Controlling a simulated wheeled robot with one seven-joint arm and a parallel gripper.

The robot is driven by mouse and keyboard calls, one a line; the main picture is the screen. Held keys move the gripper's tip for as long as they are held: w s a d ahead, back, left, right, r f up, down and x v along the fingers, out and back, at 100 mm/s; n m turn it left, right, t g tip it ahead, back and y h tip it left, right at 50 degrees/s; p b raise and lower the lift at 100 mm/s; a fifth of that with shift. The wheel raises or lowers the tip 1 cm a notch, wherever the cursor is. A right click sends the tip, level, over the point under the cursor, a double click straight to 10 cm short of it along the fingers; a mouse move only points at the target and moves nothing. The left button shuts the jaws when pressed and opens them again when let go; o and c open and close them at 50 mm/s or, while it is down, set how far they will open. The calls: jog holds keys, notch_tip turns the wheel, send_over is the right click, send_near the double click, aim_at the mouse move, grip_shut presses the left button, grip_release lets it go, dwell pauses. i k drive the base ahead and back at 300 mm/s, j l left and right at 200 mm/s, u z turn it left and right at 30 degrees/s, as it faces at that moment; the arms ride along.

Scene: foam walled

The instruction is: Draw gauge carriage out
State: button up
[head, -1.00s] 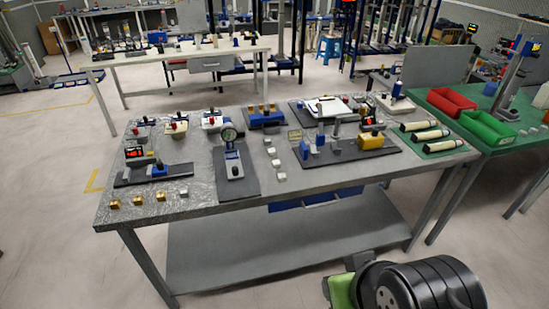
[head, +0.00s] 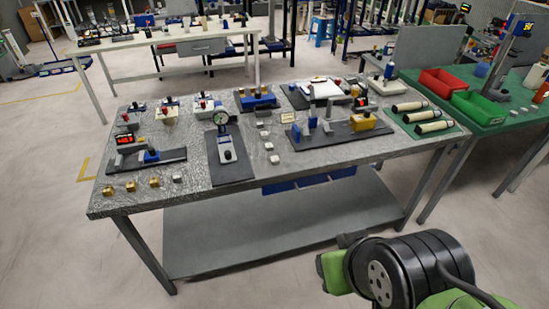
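No part is labelled as the gauge carriage, and I cannot tell for certain which one it is. A dial gauge (head: 221,118) stands over a grey block with a black knob (head: 227,150) on a dark plate (head: 231,172) mid-table. To its left, a low fixture (head: 172,165) carries a blue block (head: 151,157) beside a red-lit display (head: 125,139). To its right, another dark plate holds upright blue and grey pieces (head: 312,122) and a yellow block (head: 363,123). My gripper is not in view; only my black and green arm shows, at bottom right, off the table.
A green table with red (head: 443,80) and green (head: 480,107) bins adjoins. The front floor is clear.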

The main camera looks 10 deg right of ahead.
aim_at(228, 153)
jog(key=i+j+u, duration=0.1)
jog(key=i+j, duration=0.2)
jog(key=i, duration=0.2)
jog(key=i+j, duration=0.25)
jog(key=i, duration=0.25)
jog(key=u, duration=0.05)
